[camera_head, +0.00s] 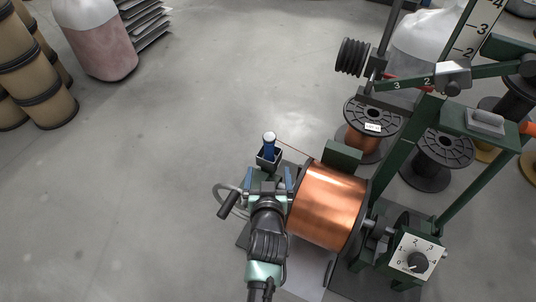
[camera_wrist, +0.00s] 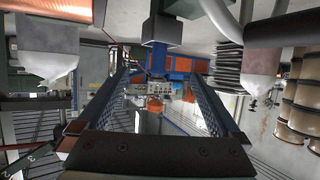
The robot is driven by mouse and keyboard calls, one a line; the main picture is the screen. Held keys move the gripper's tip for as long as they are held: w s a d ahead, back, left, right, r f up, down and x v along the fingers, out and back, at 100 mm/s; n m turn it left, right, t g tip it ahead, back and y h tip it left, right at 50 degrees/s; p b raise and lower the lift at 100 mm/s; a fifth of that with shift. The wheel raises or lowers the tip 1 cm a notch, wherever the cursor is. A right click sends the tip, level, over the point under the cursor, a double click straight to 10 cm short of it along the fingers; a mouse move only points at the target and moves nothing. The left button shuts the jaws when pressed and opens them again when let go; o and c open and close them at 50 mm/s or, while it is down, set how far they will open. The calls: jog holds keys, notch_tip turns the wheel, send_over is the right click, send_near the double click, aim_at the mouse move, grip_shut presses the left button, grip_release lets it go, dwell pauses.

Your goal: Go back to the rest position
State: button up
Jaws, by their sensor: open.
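My gripper (camera_head: 269,180) is at the lower middle of the head view, just left of the large copper spool (camera_head: 328,205) on the green winding machine (camera_head: 372,196). Its two fingers stand apart, and nothing shows held between them. A small blue post with a pale top (camera_head: 269,144) stands in a dark block just beyond the fingers. In the wrist view my gripper (camera_wrist: 158,88) shows with its two long fingers wide apart. A dark block (camera_wrist: 161,30) hangs into that picture from the top, near the fingertips.
A black crank handle (camera_head: 229,205) sits close to the left of my gripper. Wire spools (camera_head: 439,152) stand at the right near the frame. A dial box (camera_head: 416,259) is at the lower right. Brown drums (camera_head: 30,65) stand far left; the floor between is clear.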

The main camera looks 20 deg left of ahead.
jog(key=shift+b+x, duration=0.6)
jog(key=shift+x, duration=0.75)
jog(key=shift+s, duration=0.1)
jog(key=p+v, duration=0.6)
jog(key=v, duration=0.4)
jog(key=shift+r, duration=0.1)
